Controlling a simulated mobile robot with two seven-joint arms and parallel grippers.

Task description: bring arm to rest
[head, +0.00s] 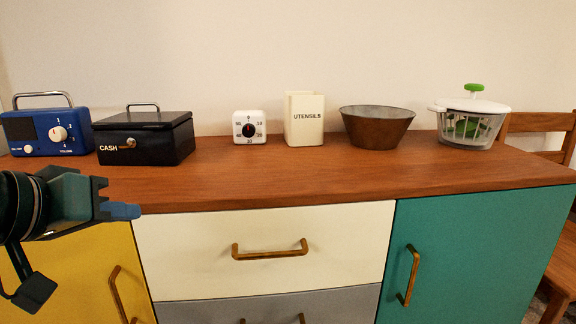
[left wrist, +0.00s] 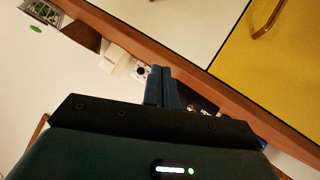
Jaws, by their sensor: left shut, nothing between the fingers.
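My left gripper (head: 124,211) comes in from the left in the head view, in front of the hutch (head: 330,182) and a little below the edge of its wooden top. Its blue fingers point right and are shut with nothing between them. In the left wrist view the two blue fingers (left wrist: 162,88) lie side by side, with the hutch top tilted behind them. The gripper touches nothing that I can see. My right gripper is in neither view.
On the top stand a blue radio (head: 48,132), a black cash box (head: 145,137), a white timer (head: 249,127), a utensil holder (head: 304,120), a brown bowl (head: 377,128) and a salad spinner (head: 472,120). The front part of the top is clear. A wooden chair (head: 540,122) stands at right.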

